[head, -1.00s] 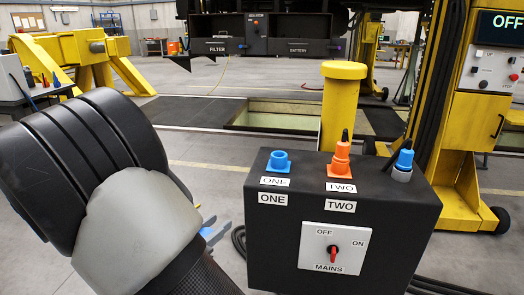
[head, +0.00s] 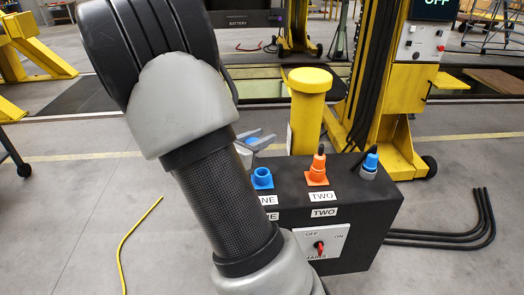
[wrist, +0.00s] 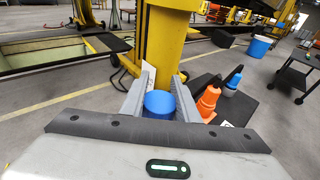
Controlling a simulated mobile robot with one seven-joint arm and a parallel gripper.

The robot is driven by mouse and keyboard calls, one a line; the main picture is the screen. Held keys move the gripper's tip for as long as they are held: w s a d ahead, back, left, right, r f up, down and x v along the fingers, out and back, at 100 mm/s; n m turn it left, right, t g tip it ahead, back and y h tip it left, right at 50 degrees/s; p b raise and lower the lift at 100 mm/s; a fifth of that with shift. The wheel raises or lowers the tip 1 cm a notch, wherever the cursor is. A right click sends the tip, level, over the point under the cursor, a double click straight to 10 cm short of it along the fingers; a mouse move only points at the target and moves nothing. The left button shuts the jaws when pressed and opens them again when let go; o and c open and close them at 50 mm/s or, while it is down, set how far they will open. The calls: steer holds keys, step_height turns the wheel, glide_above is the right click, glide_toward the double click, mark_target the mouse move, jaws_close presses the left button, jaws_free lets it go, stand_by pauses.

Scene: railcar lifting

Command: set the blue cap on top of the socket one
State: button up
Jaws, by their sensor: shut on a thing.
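My gripper (head: 256,140) is at the end of my arm in the head view, above and slightly behind the blue socket one (head: 262,180). Socket one stands open at the top on the black box, at its left. In the wrist view my gripper (wrist: 160,98) is shut on the blue cap (wrist: 160,104), which sits between the two grey fingers. The cap is apart from the socket in the head view, where the fingers mostly hide it. In the wrist view I cannot make out socket one separately from the cap.
The black box (head: 355,215) carries an orange plug (head: 318,165) at socket two and a blue plug (head: 370,165) on its right. A yellow post (head: 308,115) stands close behind the box. Black cables (head: 440,238) lie on the floor at right.

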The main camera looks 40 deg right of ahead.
steer(key=shift+m+g, duration=0.3)
steer(key=d+f, duration=0.1)
steer(key=f, duration=0.4)
steer(key=s+d+f, duration=0.1)
steer(key=f, duration=0.1)
steer(key=shift+d+f+b, duration=0.3)
steer(key=shift+f+b, duration=0.05)
steer(key=shift+f, duration=0.05)
steer(key=shift+f+b, duration=0.5)
steer(key=shift+f, duration=0.05)
steer(key=o, duration=1)
steer(key=shift+r, duration=0.1)
steer(key=shift+r, duration=0.1)
